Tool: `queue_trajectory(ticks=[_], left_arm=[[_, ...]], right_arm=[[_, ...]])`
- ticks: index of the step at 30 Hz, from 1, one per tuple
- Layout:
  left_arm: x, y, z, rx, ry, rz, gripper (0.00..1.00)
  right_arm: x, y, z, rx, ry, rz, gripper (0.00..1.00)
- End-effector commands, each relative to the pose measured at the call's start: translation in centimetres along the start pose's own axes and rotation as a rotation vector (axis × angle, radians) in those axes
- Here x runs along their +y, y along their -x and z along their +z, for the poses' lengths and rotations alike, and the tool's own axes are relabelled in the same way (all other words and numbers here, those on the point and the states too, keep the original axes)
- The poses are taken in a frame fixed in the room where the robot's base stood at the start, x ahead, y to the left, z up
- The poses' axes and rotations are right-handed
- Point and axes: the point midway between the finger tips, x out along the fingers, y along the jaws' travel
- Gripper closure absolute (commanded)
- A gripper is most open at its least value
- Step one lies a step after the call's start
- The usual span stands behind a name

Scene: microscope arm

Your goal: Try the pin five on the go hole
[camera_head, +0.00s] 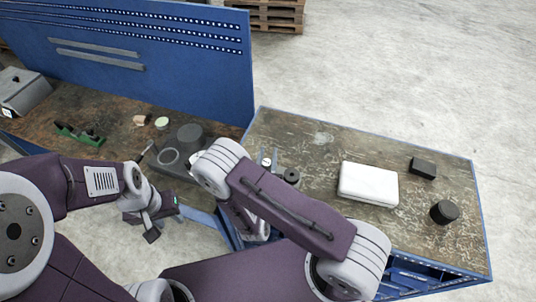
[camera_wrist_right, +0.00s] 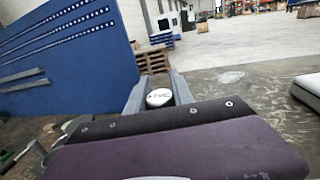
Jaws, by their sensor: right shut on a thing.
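My right gripper (camera_head: 267,160) reaches out over the benches, past my purple forearm. In the right wrist view its two grey fingers (camera_wrist_right: 158,92) are shut on a pin (camera_wrist_right: 159,97), whose round white end has dark lettering too small to read surely. The pin's white end also shows in the head view (camera_head: 266,161); its lower part is hidden. A black ring-like piece (camera_head: 291,176) lies just right of the gripper. I cannot tell which piece has the go hole. My left gripper (camera_head: 151,222) hangs low by the left bench's front edge; its fingers are unclear.
A dark grey block with round parts (camera_head: 182,150), a green-based holder (camera_head: 80,135) and small round pieces (camera_head: 161,123) are on the left bench. A white case (camera_head: 368,183), black block (camera_head: 422,168) and black cylinder (camera_head: 444,212) stand on the right bench. A blue panel (camera_head: 150,60) rises behind.

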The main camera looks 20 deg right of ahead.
Motion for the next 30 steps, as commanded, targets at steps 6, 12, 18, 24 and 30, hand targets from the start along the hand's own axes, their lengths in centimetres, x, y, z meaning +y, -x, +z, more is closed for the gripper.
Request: queue_trajectory(ticks=[6,12,18,24,30], left_arm=[[-0.01,-0.37,0.04,0.000,0.000,0.000,0.64],[-0.01,-0.64,0.07,0.000,0.000,0.000,0.64],[-0.02,-0.91,0.09,0.000,0.000,0.000,0.64],[-0.02,-0.84,0.09,0.000,0.000,0.000,0.64],[-0.02,-0.84,0.09,0.000,0.000,0.000,0.64]], right_arm=[[0.01,0.00,-0.38,-0.001,0.000,0.000,1.00],[0.01,0.00,-0.68,-0.001,0.000,0.000,1.00],[0.01,0.00,-0.98,-0.001,0.000,0.000,1.00],[0.00,0.00,-0.94,0.000,0.000,0.000,1.00],[-0.01,0.00,-0.95,0.001,0.000,0.000,1.00]])
